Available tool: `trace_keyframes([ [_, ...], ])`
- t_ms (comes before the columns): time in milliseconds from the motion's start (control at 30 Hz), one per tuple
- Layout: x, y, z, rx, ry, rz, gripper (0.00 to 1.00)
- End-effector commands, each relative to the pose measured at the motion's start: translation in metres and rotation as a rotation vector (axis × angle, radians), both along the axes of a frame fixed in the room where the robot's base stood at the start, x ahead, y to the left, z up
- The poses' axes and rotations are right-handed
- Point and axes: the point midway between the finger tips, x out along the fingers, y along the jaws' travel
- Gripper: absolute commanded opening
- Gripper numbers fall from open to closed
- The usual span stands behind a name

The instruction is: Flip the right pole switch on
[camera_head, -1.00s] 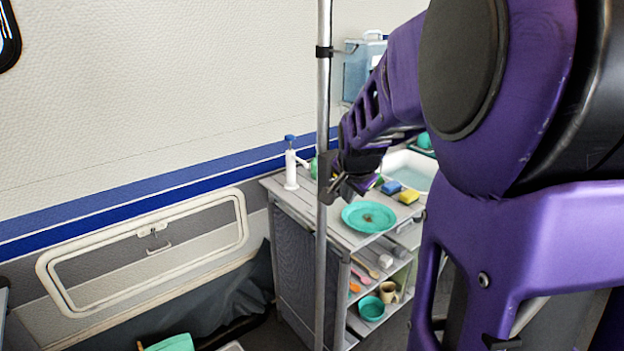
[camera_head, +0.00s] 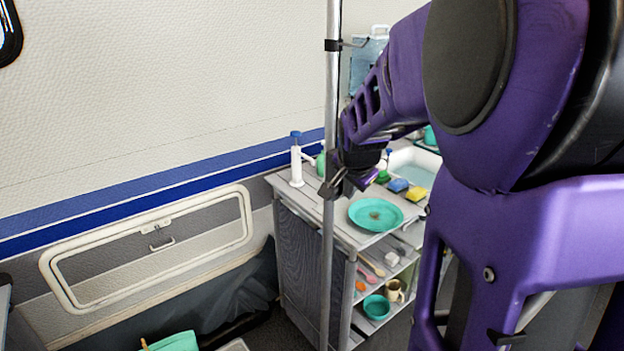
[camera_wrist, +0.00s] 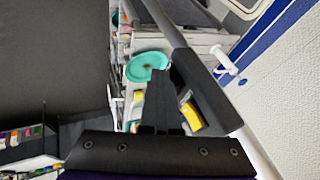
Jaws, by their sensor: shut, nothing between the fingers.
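The metal pole (camera_head: 331,100) stands upright in the middle of the head view and runs diagonally in the wrist view. A dark switch box (camera_wrist: 205,92) is mounted on it, just right of my gripper's fingers in the wrist view. In the head view the box (camera_head: 331,166) is partly covered by my gripper. My gripper (camera_wrist: 163,82) is shut and empty, its fingers close together beside the box. In the head view my gripper (camera_head: 337,190) overlaps the pole. I cannot tell whether it touches the box, and the switch's position is not clear.

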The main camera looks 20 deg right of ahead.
Motion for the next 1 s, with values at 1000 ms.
trace_keyframes([
  [1000, 0.002, -0.001, 0.029, -0.001, -0.006, 0.002, 0.00],
])
